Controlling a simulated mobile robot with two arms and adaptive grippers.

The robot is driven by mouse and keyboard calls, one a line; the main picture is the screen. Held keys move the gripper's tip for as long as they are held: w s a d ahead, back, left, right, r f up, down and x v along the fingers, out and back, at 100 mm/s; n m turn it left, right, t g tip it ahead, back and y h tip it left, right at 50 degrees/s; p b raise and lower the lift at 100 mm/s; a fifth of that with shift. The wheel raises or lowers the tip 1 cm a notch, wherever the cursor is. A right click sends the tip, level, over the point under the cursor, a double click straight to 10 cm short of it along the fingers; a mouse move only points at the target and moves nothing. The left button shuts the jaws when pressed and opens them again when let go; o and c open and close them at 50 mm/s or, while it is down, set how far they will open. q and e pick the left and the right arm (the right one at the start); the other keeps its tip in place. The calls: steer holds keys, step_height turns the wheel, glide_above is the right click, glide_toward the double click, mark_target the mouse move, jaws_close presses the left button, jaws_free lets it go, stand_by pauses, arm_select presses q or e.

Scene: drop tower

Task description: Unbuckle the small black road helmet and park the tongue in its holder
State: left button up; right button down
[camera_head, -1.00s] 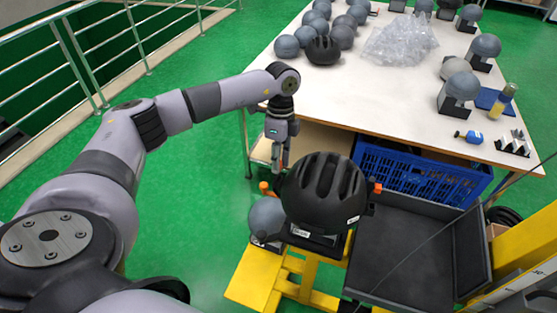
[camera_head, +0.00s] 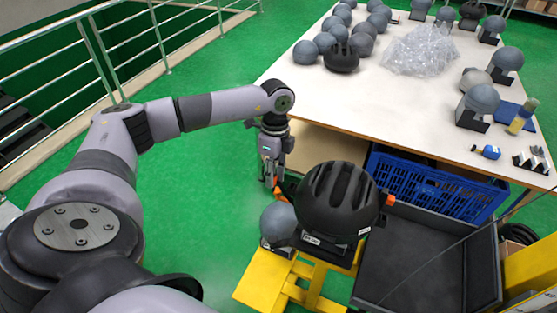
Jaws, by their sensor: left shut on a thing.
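The small black road helmet (camera_head: 338,200) sits on a dark stand above the yellow frame, right of centre. Its vents face up. My left gripper (camera_head: 271,185) points down just left of the helmet, low beside its rim. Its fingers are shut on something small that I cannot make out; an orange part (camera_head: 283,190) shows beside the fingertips. Another orange part (camera_head: 389,199) sticks out at the helmet's right side. The buckle, the tongue and the strap cannot be told apart here. My right gripper is not in view.
A grey headform (camera_head: 279,222) stands left of the helmet on the yellow frame (camera_head: 265,278). A black tray (camera_head: 425,262) lies to the right. A blue crate (camera_head: 425,184) sits under the white table (camera_head: 340,105), which holds headforms and a plastic bag (camera_head: 420,50).

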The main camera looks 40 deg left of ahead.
arm_select(q)
steer(key=shift+s+d+f, duration=1.4)
steer(key=shift+s+f, duration=0.85)
steer(key=shift+s, duration=2.75)
steer(key=shift+d+f, duration=0.9)
steer(key=shift+d, duration=9.75)
steer(key=shift+w+d+r+b, duration=0.7)
steer(key=shift+w+d+b, duration=0.85)
steer(key=shift+w+d, duration=3.2)
steer(key=w+r+b, duration=0.1)
steer(key=w+r, duration=0.6)
steer(key=w, duration=0.2)
steer(key=shift+w+d, duration=0.3)
steer(key=shift+w, duration=0.05)
